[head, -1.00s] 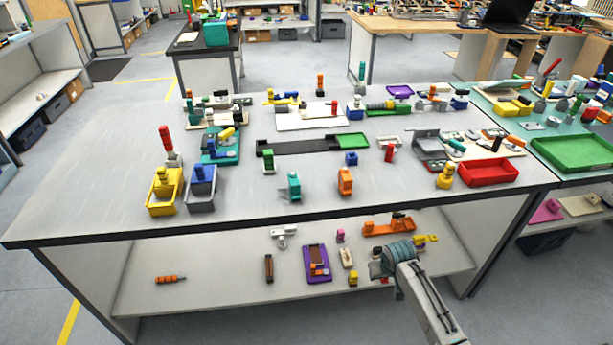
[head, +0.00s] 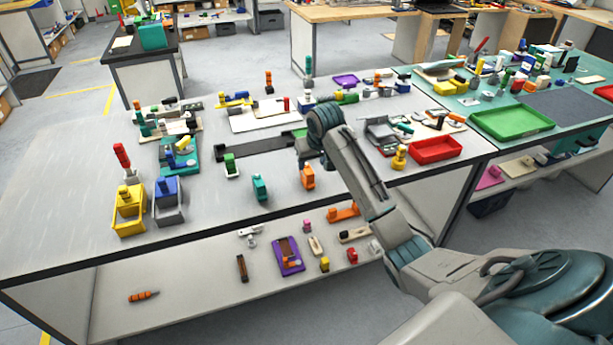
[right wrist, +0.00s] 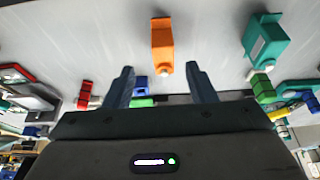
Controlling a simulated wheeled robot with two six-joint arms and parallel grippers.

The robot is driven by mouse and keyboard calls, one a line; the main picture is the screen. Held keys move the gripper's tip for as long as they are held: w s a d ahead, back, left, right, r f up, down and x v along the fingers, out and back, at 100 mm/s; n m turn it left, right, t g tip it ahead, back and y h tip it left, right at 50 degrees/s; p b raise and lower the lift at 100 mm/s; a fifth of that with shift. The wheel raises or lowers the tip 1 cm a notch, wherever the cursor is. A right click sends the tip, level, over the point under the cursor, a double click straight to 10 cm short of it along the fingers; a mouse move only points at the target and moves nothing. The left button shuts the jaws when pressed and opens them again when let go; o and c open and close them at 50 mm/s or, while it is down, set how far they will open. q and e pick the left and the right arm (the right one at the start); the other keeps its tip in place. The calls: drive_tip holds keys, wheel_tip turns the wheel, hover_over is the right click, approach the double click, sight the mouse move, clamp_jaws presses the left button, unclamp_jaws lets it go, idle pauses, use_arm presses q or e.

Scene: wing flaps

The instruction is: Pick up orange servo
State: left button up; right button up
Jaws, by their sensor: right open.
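The orange servo (head: 308,176) stands on the grey table near its front edge in the head view. In the right wrist view the orange servo (right wrist: 162,45) lies beyond the fingertips, roughly centred between them and apart from both. My right gripper (right wrist: 160,80) is open and empty. In the head view my right wrist is over the table just behind and right of the servo; its fingers are mostly hidden there. My left gripper is not in view.
A teal servo (head: 260,187) stands left of the orange one; it also shows in the right wrist view (right wrist: 267,38). A green part (head: 232,166) is further left. Yellow (head: 128,212) and grey bins stand at the left, a red tray (head: 435,150) at the right.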

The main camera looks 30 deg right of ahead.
sight(308, 170)
drive_tip(key=x, duration=0.3)
drive_tip(key=shift+w+f+p, duration=0.1)
drive_tip(key=shift+f+p, duration=0.2)
drive_tip(key=shift+w+f+p, duration=0.3)
drive_tip(key=shift+f+p, duration=0.05)
drive_tip(key=shift+f, duration=0.1)
drive_tip(key=p+x, duration=0.1)
drive_tip(key=x, duration=0.3)
drive_tip(key=shift+w+a+p, duration=0.15)
drive_tip(key=shift+p, duration=0.15)
drive_tip(key=shift+w+f, duration=0.1)
drive_tip(key=shift+f, duration=0.15)
drive_tip(key=shift+r, duration=0.1)
drive_tip(key=c, duration=1.1)
